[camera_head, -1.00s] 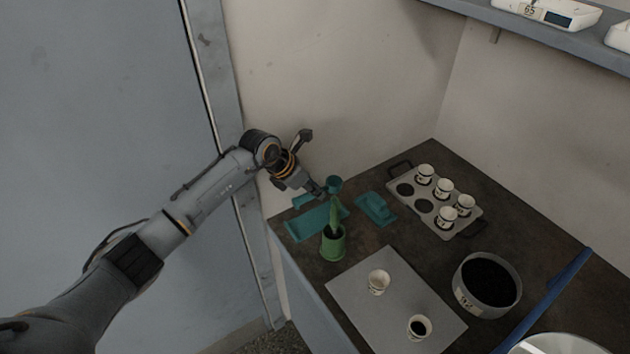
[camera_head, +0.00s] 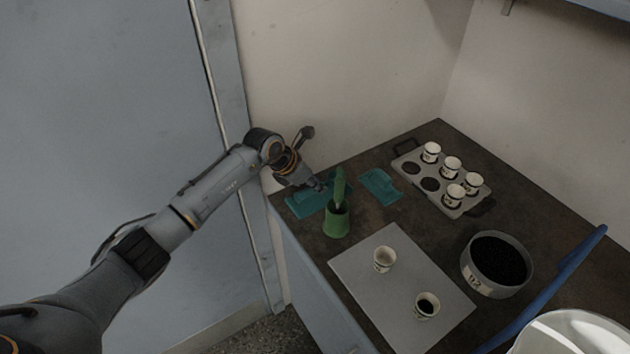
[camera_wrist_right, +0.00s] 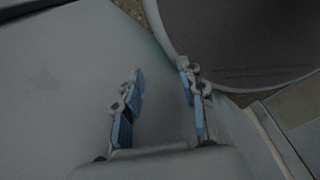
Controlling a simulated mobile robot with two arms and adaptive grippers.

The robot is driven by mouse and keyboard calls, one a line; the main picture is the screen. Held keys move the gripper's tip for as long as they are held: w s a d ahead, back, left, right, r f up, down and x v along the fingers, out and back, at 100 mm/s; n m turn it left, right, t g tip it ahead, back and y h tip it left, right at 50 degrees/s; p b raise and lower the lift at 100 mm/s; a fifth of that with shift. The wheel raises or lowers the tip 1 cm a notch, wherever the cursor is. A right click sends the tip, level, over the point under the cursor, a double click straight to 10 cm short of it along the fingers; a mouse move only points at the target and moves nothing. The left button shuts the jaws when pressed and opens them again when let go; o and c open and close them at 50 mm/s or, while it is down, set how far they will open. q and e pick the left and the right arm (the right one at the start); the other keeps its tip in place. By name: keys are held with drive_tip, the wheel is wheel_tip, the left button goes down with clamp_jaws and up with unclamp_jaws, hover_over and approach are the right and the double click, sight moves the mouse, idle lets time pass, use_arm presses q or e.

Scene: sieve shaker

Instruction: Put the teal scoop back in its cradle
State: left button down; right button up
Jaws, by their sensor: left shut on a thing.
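My left gripper (camera_head: 319,186) is at the back left of the bench, low over a flat teal cradle (camera_head: 303,204). It is shut on the teal scoop (camera_head: 329,183), which is mostly hidden by the fingers and by a green upright piece in front. I cannot tell whether the scoop touches the cradle. A second flat teal piece (camera_head: 380,187) lies just to the right. My right gripper (camera_wrist_right: 160,90) shows in the right wrist view, its blue-padded fingers apart with nothing between them.
A green cup (camera_head: 336,222) holding the green upright piece stands close in front of the left gripper. A grey mat (camera_head: 385,290) carries two white cups. Behind are a grey rack (camera_head: 410,168) with several cups and a sieve pan (camera_head: 498,264) of dark grains. A blue bar (camera_head: 570,270) is at right.

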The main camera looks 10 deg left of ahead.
use_arm(q)
drive_tip(key=shift+f+b, duration=0.35)
drive_tip(key=shift+f, duration=0.35)
drive_tip(key=shift+f+b, duration=0.3)
drive_tip(key=shift+f, duration=0.05)
drive_tip(key=c, duration=1.1)
unclamp_jaws()
drive_tip(key=shift+r, duration=0.15)
drive_tip(key=shift+r+p, duration=2.3)
drive_tip(key=shift+r, duration=1.15)
